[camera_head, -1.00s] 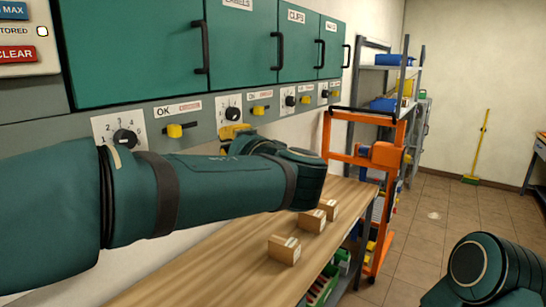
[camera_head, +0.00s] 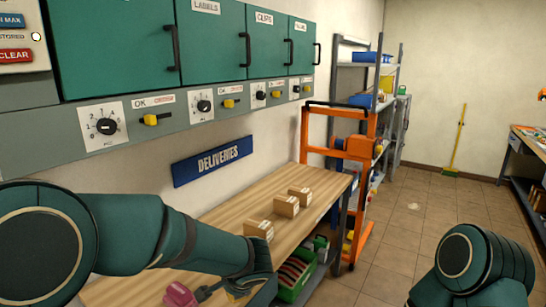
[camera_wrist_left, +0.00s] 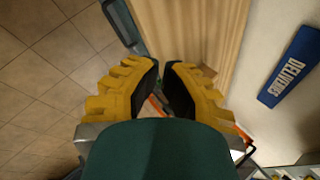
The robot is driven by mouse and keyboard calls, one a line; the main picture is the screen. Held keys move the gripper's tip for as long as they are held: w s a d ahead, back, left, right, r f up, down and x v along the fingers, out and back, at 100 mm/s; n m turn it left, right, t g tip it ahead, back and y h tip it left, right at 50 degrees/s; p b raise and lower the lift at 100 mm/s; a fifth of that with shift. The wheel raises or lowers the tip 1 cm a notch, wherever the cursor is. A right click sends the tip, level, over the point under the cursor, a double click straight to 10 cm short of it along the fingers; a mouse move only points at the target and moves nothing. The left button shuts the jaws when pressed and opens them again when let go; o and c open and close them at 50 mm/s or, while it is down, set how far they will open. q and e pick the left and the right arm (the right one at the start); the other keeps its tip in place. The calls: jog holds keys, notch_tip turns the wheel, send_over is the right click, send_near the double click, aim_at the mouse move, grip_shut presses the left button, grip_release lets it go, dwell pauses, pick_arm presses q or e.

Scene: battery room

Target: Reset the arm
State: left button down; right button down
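My left arm (camera_head: 130,235) reaches in low from the left in the head view, over the near part of the bench. Its left gripper (camera_head: 238,296) is at the bottom edge, mostly hidden by the wrist. In the left wrist view the yellow fingers of the left gripper (camera_wrist_left: 161,68) lean towards each other with a narrow empty gap between their black pads. My right arm (camera_head: 480,265) shows as a dark green link at the lower right. Its gripper is out of view.
A wooden bench (camera_head: 235,208) carries several small cartons (camera_head: 286,206). Above it are a blue DELIVERIES sign (camera_head: 212,161), a panel of dials and yellow switches (camera_head: 150,119), and green cabinets (camera_head: 210,45). A pink object (camera_head: 180,295) lies near my gripper.

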pick_arm(q)
jog(key=s+f+n+g+h, duration=0.2)
jog(key=s+f+n, duration=0.5)
jog(key=f, duration=0.6)
jog(key=s+f+n+g+h, duration=0.1)
jog(key=s+f+n+h, duration=0.4)
jog(key=s+f, duration=0.6)
notch_tip(320, 180, down, 3)
jog(key=shift+s+a+r+n+g+h, duration=0.1)
jog(key=shift+s+a+n+g+h, duration=0.25)
jog(key=shift+n, duration=0.85)
